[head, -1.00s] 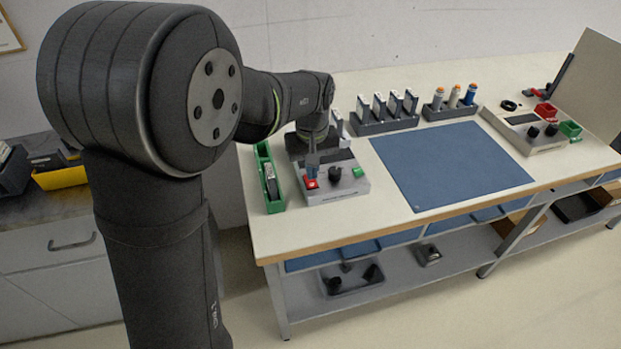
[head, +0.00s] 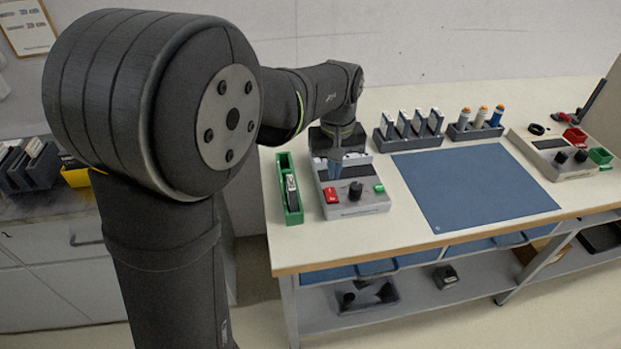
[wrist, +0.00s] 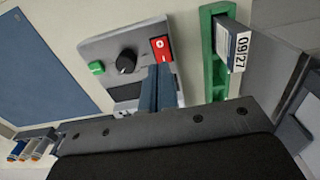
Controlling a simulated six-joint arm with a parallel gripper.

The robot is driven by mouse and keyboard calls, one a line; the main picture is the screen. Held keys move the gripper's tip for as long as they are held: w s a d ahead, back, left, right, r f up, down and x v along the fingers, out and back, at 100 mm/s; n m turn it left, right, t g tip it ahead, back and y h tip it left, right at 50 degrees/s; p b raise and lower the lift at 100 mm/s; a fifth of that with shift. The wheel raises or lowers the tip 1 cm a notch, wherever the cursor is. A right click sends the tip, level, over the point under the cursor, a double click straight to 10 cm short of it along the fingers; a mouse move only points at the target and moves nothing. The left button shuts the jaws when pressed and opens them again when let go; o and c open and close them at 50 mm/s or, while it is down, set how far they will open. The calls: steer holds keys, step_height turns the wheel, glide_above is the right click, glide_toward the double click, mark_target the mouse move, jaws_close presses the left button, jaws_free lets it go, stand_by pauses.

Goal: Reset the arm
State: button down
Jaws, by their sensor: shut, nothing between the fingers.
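My gripper (head: 335,178) is shut and empty, with its blue fingers together, above the left part of a grey control box (head: 372,203). In the wrist view my gripper's fingertips (wrist: 161,68) show just beside the red rocker switch (wrist: 162,49) of that box, and seem apart from it. The box also carries a black knob (wrist: 126,61) and a green button (wrist: 97,67). My gripper and wrist hide part of the box's back and its dark panel.
A green tray (head: 282,176) with a cartridge labelled 09/27 (wrist: 238,47) stands beside the box. A blue mat (head: 475,185) is right. Behind are a dark rack (head: 410,140) of cartridges and a holder (head: 475,133) of bottles. A second box (head: 555,165) stands far right.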

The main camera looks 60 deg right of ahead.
step_height(320, 180, down, 7)
steer(key=shift+f, duration=0.1)
steer(key=shift+r, duration=0.2)
stand_by(0.4)
steer(key=shift+r, duration=4.25)
step_height(320, 180, up, 8)
steer(key=g+y, duration=0.1)
glide_above(332, 198)
steer(key=w+d, duration=0.3)
steer(key=shift+s+a+f, duration=0.15)
steer(key=shift+s+f, duration=0.05)
steer(key=shift+f, duration=0.5)
steer(key=shift+s+a+f, duration=0.15)
steer(key=shift+f, duration=0.5)
